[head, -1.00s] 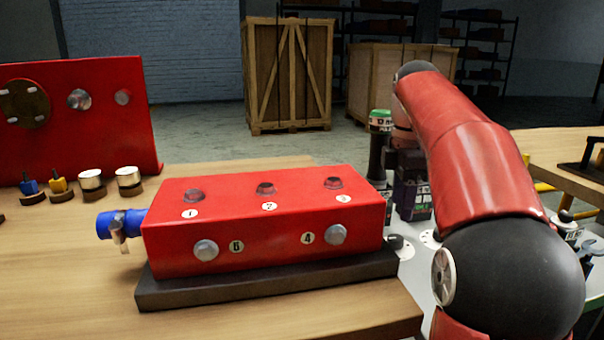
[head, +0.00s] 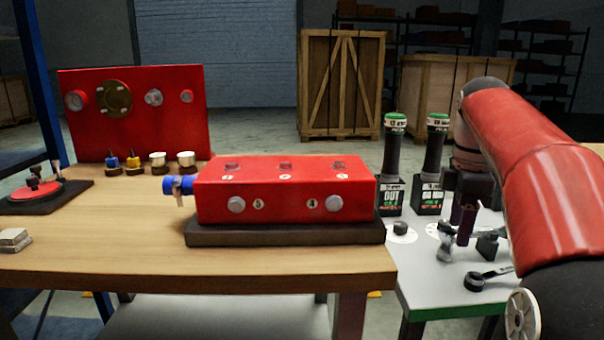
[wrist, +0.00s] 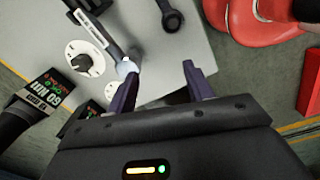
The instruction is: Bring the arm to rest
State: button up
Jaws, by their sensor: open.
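My arm is bent on the right of the head view, with a red upper link and dark joints. My gripper (head: 462,222) hangs fingers-down over the grey side table (head: 420,287). The wrist view shows its two purple fingers apart, with nothing clearly held between them. A tool with a pale end (wrist: 126,67) lies close by the left fingertip; I cannot tell whether they touch. Part of my wrist is hidden behind the red link in the head view.
A red numbered block (head: 280,188) sits on the wooden bench (head: 110,240), a blue fitting (head: 178,185) at its left end. Two green-topped dark tools (head: 393,160) stand on the side table near my gripper. A black ring-ended tool (head: 474,283) lies in front.

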jog(key=s+a+f+m+t, duration=0.2)
jog(key=s+a+f+m, duration=0.4)
jog(key=s, duration=0.4)
jog(key=s+a+f+m+t, duration=0.3)
jog(key=s+a+f+m, duration=0.3)
jog(key=s+f+m, duration=0.2)
notch_tip(320, 180, down, 3)
jog(key=shift+s+a+r+m, duration=0.25)
jog(key=shift+s+m, duration=0.15)
jog(key=shift+s, duration=0.5)
jog(key=shift+c, duration=0.4)
